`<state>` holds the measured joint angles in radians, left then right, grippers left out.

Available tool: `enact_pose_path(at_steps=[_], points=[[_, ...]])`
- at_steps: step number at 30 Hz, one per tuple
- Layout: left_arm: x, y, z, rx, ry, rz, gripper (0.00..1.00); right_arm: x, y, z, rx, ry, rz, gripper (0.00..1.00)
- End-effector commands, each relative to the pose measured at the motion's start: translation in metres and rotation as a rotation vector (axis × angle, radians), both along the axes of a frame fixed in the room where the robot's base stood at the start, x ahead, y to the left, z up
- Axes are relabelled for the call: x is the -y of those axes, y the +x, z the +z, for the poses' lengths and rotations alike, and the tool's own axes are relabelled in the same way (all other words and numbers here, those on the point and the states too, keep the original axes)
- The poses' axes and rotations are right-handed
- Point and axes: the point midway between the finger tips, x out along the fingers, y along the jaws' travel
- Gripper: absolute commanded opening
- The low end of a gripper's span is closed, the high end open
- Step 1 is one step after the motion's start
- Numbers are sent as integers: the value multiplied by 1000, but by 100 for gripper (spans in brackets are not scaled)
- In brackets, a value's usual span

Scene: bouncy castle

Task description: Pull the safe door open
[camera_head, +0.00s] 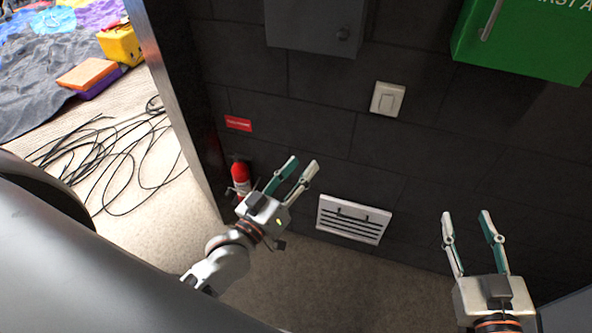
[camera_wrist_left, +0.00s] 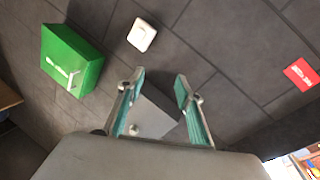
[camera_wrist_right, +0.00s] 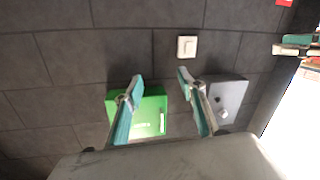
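The safe, a grey box with a round knob (camera_head: 314,24), hangs on the dark tiled wall at the top of the head view, its door shut as far as I can see. It shows in the left wrist view (camera_wrist_left: 153,112), partly behind the fingers, and in the right wrist view (camera_wrist_right: 229,94). My left gripper (camera_head: 295,164) is open and empty, below the safe and apart from it. My right gripper (camera_head: 467,215) is open and empty, low at the right. Its fingers also show in the right wrist view (camera_wrist_right: 160,78), left of the safe.
A green first-aid box (camera_head: 524,42) is on the wall right of the safe. A white switch (camera_head: 387,99), a white vent (camera_head: 353,220) and a red sign (camera_head: 238,123) are on the wall. A red extinguisher (camera_head: 240,173) stands behind my left gripper. Cables (camera_head: 112,160) lie at the left.

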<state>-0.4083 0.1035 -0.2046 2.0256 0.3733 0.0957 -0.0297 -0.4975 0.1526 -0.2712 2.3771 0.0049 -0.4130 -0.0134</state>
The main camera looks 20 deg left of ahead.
Motion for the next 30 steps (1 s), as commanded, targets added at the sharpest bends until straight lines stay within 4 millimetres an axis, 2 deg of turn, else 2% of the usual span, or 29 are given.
enact_pose_path(at_steps=[5,18,21,23,26,30], points=[[1,-2,-8,-18,19,-2,36,0,0,1,0,0,0,40],[1,-2,-7,-17,19,-3,36,0,0,1,0,0,0,40],[1,-4,-12,-29,32,-6,36,0,0,-6,-12,-2,-1,40],[3,-9,-24,-54,61,-12,36,2,-2,-21,-38,-6,-4,40],[7,-24,-59,-134,152,-33,36,6,-7,-65,-117,-16,-12,40],[9,-61,-126,-291,335,-79,36,15,-29,-150,-269,-35,-29,40]])
